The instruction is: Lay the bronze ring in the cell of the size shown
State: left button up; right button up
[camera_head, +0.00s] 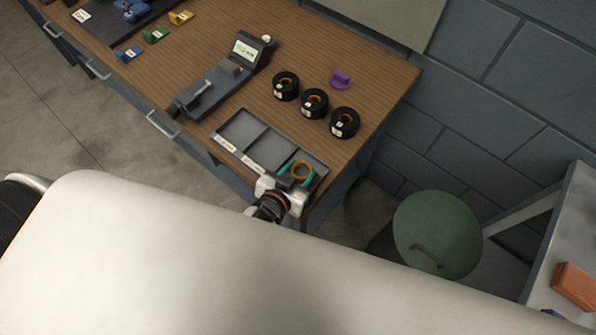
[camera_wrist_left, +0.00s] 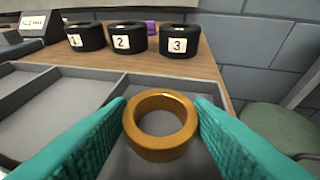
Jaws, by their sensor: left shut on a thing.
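The bronze ring (camera_wrist_left: 160,124) is held between the two teal fingers of my left gripper (camera_wrist_left: 161,122); it also shows in the head view (camera_head: 302,170). My left gripper (camera_head: 297,178) is shut on the ring, over the right-hand cell of the grey three-cell tray (camera_head: 243,143). I cannot tell whether the ring touches the cell floor. The other two cells look empty. White labels run along the tray's front edge, too small to read. A gauge with a small display (camera_head: 246,50) stands behind the tray; its reading is not clear. My right gripper is not in view.
Black numbered housings 1 (camera_wrist_left: 86,37), 2 (camera_wrist_left: 126,38) and 3 (camera_wrist_left: 178,40) stand behind the tray. A purple part (camera_head: 341,79) lies beyond them. Blue, green and yellow labelled pieces (camera_head: 155,36) lie at the far left. A green bin (camera_head: 437,233) stands right of the bench.

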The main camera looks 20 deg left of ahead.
pick_arm(q)
jog(key=o, duration=0.6)
jog(key=shift+f, duration=0.15)
jog(key=shift+o, duration=0.9)
jog(key=shift+r, duration=0.2)
jog(key=b+v, duration=0.1)
jog(key=v, duration=1.1)
jog(key=shift+b, duration=0.3)
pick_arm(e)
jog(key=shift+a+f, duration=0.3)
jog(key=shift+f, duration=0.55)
pick_arm(q)
jog(key=shift+f, duration=0.1)
